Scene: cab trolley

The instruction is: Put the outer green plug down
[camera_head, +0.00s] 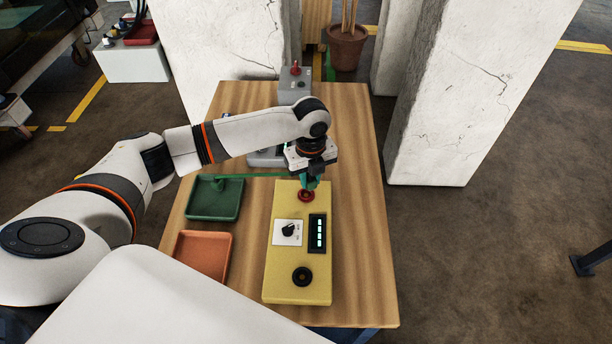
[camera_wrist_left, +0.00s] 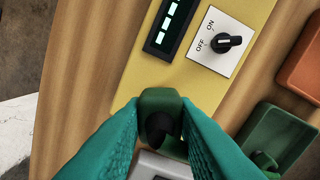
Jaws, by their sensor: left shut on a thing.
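My left gripper (camera_head: 309,184) is over the far end of the yellow box (camera_head: 285,258), close to a red ring (camera_head: 306,196) on its top. In the left wrist view its teal fingers (camera_wrist_left: 160,140) are shut on a green plug (camera_wrist_left: 160,98), with a dark round part between the fingertips. Whether the plug touches the box is hard to tell. A green tray (camera_head: 214,214) lies left of the box, with a small green piece (camera_head: 219,184) at its far edge. A thin green line runs from there toward the gripper. My right gripper is not in view.
An orange tray (camera_head: 203,254) is nearer on the wooden table (camera_head: 352,200). The yellow box has an ON/OFF knob (camera_head: 288,231), a lit display (camera_head: 317,233) and a black ring (camera_head: 302,276). A grey box (camera_head: 295,86) with a red top stands behind. The table's right strip is clear.

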